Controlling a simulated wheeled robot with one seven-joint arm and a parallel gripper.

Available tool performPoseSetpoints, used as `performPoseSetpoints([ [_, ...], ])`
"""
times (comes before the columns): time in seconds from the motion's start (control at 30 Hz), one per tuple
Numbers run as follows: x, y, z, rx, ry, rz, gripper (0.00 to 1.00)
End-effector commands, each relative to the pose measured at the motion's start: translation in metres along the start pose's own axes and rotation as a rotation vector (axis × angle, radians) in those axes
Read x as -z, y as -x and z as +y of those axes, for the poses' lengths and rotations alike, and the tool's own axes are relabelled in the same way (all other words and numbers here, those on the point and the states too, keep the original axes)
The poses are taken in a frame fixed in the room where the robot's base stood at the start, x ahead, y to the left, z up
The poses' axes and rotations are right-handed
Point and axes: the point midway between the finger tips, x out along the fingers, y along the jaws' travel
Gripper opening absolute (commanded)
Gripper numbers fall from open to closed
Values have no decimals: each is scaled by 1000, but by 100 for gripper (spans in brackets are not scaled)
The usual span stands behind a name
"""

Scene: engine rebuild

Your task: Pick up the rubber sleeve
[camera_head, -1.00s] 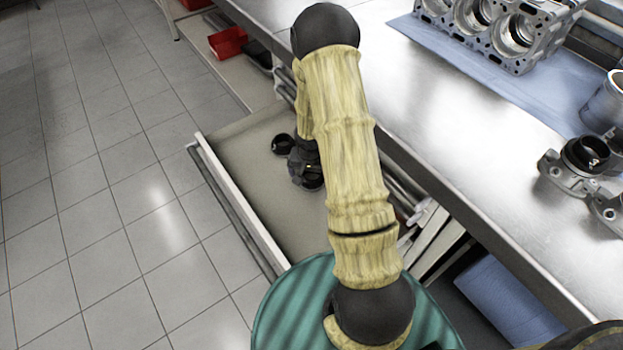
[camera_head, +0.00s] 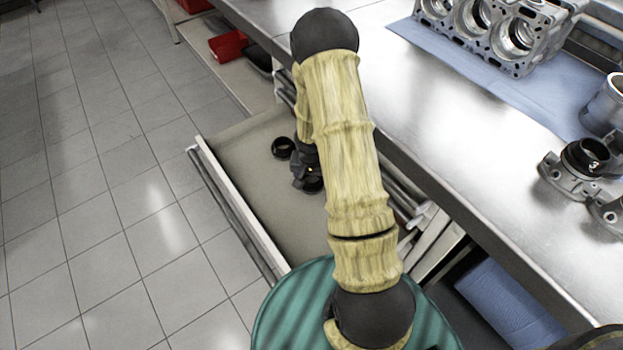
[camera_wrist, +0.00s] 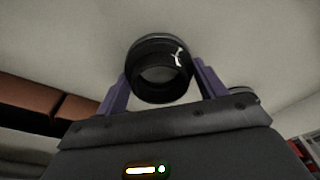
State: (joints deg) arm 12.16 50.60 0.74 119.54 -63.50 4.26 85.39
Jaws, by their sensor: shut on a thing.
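The rubber sleeve (camera_wrist: 160,72) is a short black ring with a small white mark. In the wrist view it sits between the two purple fingers of my gripper (camera_wrist: 160,80), which is shut on it. In the head view the black sleeve (camera_head: 283,148) shows inside the open drawer (camera_head: 240,150), at the left side of my gripper (camera_head: 294,158). My forearm hides part of the gripper and drawer there. I cannot tell whether the sleeve touches the drawer floor.
The drawer's front wall (camera_head: 235,210) stands left of the gripper, and the steel workbench (camera_head: 450,110) runs along the right. An engine block (camera_head: 500,35) and metal parts with a black ring (camera_head: 585,157) are on the bench. A red bin (camera_head: 228,44) sits on the lower shelf.

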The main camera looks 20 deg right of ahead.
Motion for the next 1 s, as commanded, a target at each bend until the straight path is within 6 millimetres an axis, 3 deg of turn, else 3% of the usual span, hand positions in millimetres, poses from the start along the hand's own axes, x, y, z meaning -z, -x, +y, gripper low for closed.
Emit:
performPoseSetpoints([
  [0.27, -1, 9, -3, 1, 0, 1, 47],
  [0.7, 11, 86, -3, 2, -2, 2, 47],
  [0.93, 16, 117, -2, 0, -2, 2, 47],
  [1.0, 9, 114, -8, 0, 4, -1, 47],
])
